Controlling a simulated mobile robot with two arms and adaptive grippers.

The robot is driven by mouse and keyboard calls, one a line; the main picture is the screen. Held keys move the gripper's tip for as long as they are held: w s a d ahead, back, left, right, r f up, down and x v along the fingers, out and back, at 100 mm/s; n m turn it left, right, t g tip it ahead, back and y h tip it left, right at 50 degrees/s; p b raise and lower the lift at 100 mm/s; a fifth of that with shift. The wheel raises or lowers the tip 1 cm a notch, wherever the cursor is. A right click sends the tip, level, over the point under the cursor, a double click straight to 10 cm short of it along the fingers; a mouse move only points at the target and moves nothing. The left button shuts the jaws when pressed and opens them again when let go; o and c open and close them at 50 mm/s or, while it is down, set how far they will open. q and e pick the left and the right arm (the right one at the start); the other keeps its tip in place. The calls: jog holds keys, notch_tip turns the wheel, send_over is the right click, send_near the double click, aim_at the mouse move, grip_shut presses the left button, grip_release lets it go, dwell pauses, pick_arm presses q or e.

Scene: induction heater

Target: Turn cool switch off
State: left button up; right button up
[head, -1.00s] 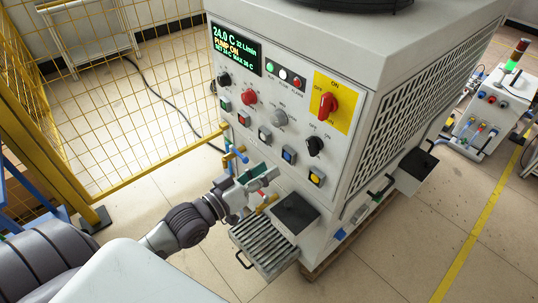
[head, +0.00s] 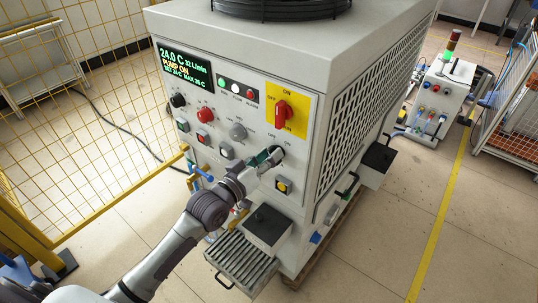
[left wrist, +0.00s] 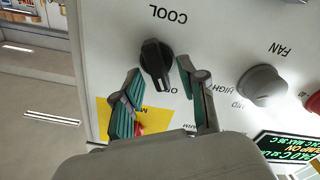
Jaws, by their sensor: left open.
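The cool switch is a black rotary knob (left wrist: 156,58) on the white panel, under the upside-down word COOL in the left wrist view. Its grip bar runs nearly up and down there, tilted slightly. A label beside it starts with O, but the rest is hidden, so its setting is unclear. In the head view the knob (head: 278,151) is partly covered by my gripper. My left gripper (head: 264,159) is open at the panel, and in the left wrist view its two fingers (left wrist: 159,70) are on either side of the knob, apart from it. My right gripper is out of view.
A red main switch on a yellow plate (head: 299,98) is above the gripper. The grey fan knob (left wrist: 262,86) is beside it, with the green-text display (head: 185,68) farther off. A yellow button (head: 283,186) and a slotted tray (head: 238,262) are below.

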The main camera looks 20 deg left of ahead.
pick_arm(q)
jog(key=shift+w+d, duration=0.1)
jog(key=shift+w, duration=0.1)
grip_shut()
jog(key=m+p, duration=0.2)
jog(key=m, duration=0.2)
jog(key=shift+d+p, duration=0.1)
jog(key=shift+p, duration=0.2)
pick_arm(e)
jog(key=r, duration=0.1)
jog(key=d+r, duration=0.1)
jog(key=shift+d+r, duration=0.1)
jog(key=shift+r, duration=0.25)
pick_arm(q)
grip_release()
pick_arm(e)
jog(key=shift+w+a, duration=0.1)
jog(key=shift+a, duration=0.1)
pick_arm(q)
jog(key=shift+s, duration=0.15)
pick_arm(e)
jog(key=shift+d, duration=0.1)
